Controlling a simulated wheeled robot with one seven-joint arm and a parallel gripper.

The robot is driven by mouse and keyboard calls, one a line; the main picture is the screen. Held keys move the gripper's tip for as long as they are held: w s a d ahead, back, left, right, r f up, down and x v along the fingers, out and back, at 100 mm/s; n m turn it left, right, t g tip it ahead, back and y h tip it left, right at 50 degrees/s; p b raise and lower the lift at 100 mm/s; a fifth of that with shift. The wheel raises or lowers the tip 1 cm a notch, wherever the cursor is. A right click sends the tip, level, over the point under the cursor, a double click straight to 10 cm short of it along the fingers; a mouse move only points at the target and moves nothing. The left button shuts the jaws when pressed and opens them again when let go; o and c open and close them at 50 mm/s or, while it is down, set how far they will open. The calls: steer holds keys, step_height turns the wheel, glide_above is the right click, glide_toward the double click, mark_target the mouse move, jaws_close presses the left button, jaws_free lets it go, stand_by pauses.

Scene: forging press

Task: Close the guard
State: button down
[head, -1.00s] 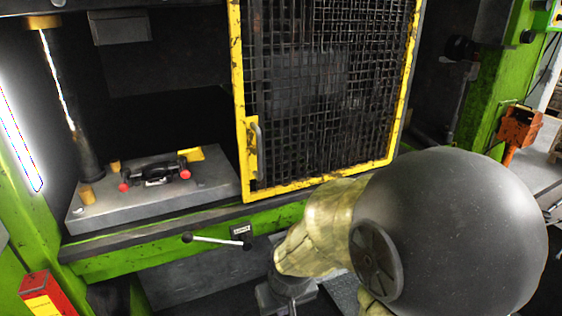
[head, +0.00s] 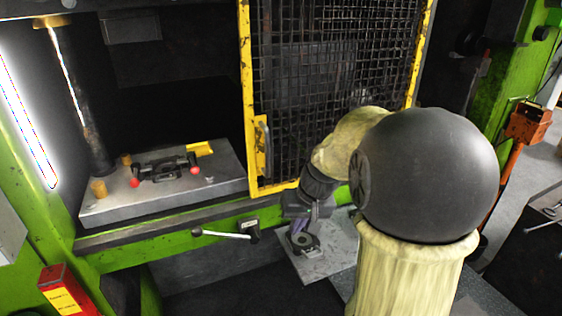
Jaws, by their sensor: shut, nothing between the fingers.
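The guard is a yellow-framed door (head: 250,100) with dark wire mesh, in the middle of the head view. It covers the right part of the press opening, and the left part stands uncovered. A grey upright handle (head: 263,140) is on its left frame edge. My arm reaches in from the lower right and covers the guard's lower right part. My gripper (head: 300,222) points down in front of the guard's lower edge, below and right of the handle and apart from it. It looks shut and empty; its fingertips are small and hard to make out.
The grey die bed (head: 225,180) with a dark clamp (head: 160,170) and red knobs lies in the uncovered opening. An orange box (head: 527,122) stands right.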

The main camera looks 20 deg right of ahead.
steer(key=w+d+r+t+y+p, duration=0.1)
steer(key=w+d+r, duration=0.3)
steer(key=r, duration=0.3)
steer(key=w+d+r+t+y+p, duration=0.1)
steer(key=w+d+r, duration=0.3)
steer(key=r, duration=0.4)
steer(key=shift+n+t+y+p, duration=0.3)
steer(key=shift+p, duration=0.05)
steer(key=shift+w, duration=0.15)
steer(key=w+a+f+p, duration=0.5)
steer(key=a+f, duration=0.2)
steer(key=f, duration=0.1)
steer(key=shift+a, duration=0.3)
steer(key=shift+w+a+f, duration=0.1)
steer(key=shift+a, duration=0.05)
